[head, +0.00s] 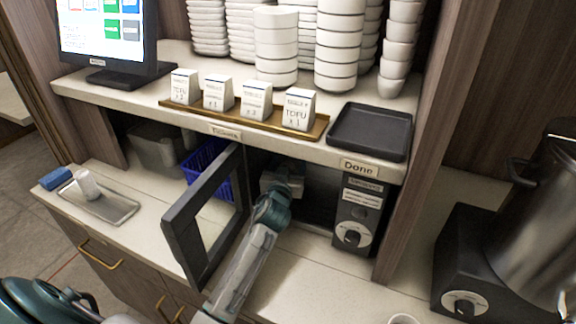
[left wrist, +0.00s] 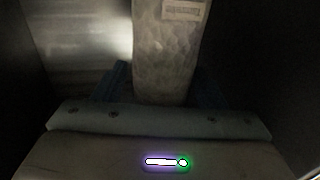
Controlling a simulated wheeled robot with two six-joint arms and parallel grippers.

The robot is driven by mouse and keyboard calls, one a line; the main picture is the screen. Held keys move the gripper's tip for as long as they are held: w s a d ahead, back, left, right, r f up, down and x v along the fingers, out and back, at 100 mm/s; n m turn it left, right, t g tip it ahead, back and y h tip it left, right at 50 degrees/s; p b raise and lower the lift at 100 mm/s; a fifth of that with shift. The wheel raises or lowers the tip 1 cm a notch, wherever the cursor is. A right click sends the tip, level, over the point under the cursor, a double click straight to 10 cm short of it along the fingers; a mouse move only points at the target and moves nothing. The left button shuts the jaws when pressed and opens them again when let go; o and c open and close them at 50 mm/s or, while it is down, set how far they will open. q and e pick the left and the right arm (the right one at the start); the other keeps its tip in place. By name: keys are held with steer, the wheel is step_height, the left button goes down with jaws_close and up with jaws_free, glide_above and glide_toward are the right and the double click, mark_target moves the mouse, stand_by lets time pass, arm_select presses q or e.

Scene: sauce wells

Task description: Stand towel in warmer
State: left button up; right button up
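The warmer (head: 358,212) is a dark box under the counter, with a dial panel on its right. Its framed door (head: 183,232) stands open to the left. My left gripper (head: 283,180) reaches into the warmer's opening; its fingertips are hidden in the dark in the head view. In the left wrist view, a pale, textured rolled towel (left wrist: 165,58) with a small label near its top stands between the dark fingers of my left gripper (left wrist: 165,85), which appear to press on both sides. Its far end is out of frame. My right gripper is not in view.
A metal tray (head: 117,208) with a white roll (head: 87,184) lies on the lower counter at left, beside a blue block (head: 55,179). A blue basket (head: 207,162) sits behind the door. The shelf above holds label stands, a black tray (head: 369,131) and stacked bowls. A pot (head: 535,220) is at right.

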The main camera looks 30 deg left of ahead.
arm_select(q)
steer(key=shift+f, duration=0.5)
steer(key=shift+r+p, duration=0.55)
steer(key=shift+p, duration=0.15)
steer(key=shift+s+f, duration=0.15)
steer(key=b+v, duration=0.1)
steer(key=v, duration=0.4)
steer(key=b+v, duration=0.1)
steer(key=v, duration=0.4)
steer(key=shift+s+d+r+b, duration=0.1)
steer(key=shift+r+b, duration=0.15)
steer(key=shift+b, duration=0.1)
steer(key=shift+s+d+r, duration=0.15)
steer(key=shift+s, duration=0.35)
